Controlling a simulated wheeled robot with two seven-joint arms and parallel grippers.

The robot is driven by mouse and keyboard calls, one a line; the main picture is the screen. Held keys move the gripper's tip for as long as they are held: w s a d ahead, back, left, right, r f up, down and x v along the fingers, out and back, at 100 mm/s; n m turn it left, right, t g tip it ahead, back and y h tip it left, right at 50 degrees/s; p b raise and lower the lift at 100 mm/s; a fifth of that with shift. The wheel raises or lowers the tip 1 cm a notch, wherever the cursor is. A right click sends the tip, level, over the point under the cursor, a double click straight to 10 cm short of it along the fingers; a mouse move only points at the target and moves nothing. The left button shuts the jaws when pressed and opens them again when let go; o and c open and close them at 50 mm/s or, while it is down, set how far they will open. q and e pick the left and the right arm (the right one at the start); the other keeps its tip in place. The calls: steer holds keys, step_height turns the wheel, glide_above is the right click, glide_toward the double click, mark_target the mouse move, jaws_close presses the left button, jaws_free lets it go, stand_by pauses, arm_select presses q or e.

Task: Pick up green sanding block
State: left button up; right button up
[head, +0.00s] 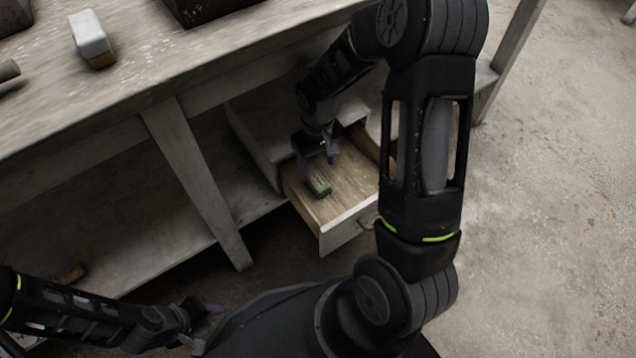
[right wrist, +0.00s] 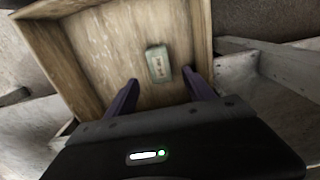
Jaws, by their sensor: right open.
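The green sanding block (head: 319,187) lies on the floor of an open wooden drawer (head: 345,229) under the workbench. In the right wrist view the block (right wrist: 159,64) is a small pale-green piece with dark markings on its top. My right gripper (head: 318,163) is over the drawer, close to the block. Its two fingers (right wrist: 157,88) are apart, with nothing between them, and the block shows just beyond the fingertips. My left gripper (head: 204,328) is low at the lower left of the head view, far from the drawer; its finger opening is not clear.
The workbench top (head: 150,60) lies above the drawer, with a pale block (head: 90,34) and a dark box at its back. A bench leg (head: 195,180) stands left of the drawer. A brown object (head: 70,273) lies on the lower shelf. Concrete floor at right is open.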

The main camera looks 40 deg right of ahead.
mark_target(318, 180)
steer(key=shift+f+b, duration=0.5)
steer(key=shift+f, duration=0.8)
steer(key=shift+f, duration=0.15)
step_height(318, 180, down, 5)
steer(key=b, duration=0.2)
steer(key=shift+s+b, duration=0.1)
steer(key=shift+b, duration=0.2)
steer(key=shift+c, duration=0.3)
jaws_close()
